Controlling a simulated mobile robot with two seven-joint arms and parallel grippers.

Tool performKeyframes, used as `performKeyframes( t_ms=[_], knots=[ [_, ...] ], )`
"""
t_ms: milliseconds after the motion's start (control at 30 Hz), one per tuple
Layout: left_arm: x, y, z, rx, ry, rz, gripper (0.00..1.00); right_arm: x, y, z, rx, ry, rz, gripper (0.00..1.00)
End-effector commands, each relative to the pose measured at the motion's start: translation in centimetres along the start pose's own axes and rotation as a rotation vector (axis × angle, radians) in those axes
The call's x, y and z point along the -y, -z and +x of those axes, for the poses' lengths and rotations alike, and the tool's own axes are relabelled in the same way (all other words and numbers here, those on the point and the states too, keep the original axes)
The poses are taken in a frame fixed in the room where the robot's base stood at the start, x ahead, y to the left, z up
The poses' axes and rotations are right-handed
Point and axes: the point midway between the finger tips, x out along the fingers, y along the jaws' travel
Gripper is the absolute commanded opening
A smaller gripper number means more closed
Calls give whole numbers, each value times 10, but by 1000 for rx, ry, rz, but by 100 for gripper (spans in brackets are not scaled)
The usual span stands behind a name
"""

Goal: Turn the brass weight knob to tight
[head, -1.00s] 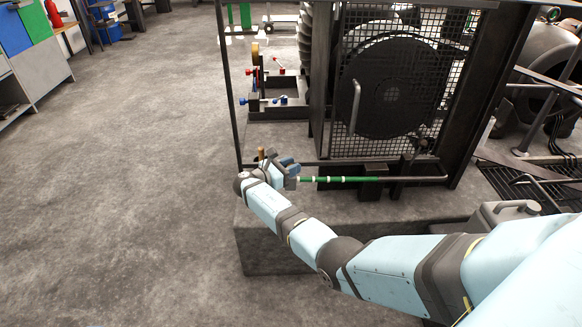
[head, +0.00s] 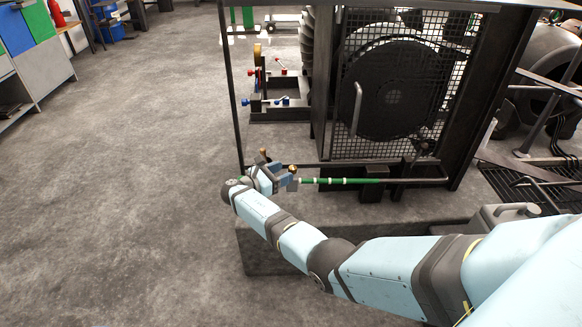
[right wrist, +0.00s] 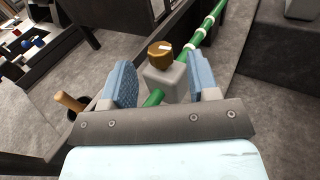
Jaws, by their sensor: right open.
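The brass weight knob (right wrist: 160,54) sits on top of a grey block-shaped weight (right wrist: 165,82). A pale mark shows on the knob's top. The weight is on a green rod with white bands (right wrist: 199,36). In the head view the knob (head: 292,168) is a small brass spot at the rod's left end, by the rod (head: 340,181). My right gripper (right wrist: 162,82) is open. Its two blue fingers stand on either side of the weight and knob in the wrist view, with gaps visible; whether they touch cannot be told. My left gripper is not in view.
A wooden-topped peg (right wrist: 70,102) stands left of the fingers. The mesh-guarded machine (head: 395,85) rises behind the rod. A grey base block (head: 262,250) lies below my right arm. Open floor (head: 120,190) spreads to the left.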

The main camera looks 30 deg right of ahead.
Motion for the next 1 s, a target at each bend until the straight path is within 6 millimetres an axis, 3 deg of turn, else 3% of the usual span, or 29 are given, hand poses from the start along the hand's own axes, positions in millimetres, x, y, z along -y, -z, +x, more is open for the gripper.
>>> performKeyframes(
  t_ms=[200, 400, 633, 1000],
  knots=[
    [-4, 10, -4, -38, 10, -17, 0, -1, -2, -52, -1, -2, -2, 55],
    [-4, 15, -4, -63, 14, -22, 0, 0, -1, -83, -1, -2, -1, 55],
    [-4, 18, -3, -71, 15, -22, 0, 0, 0, -93, 0, 0, 1, 55],
    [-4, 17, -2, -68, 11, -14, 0, 1, 0, -87, 3, 5, 3, 54]
  ],
)
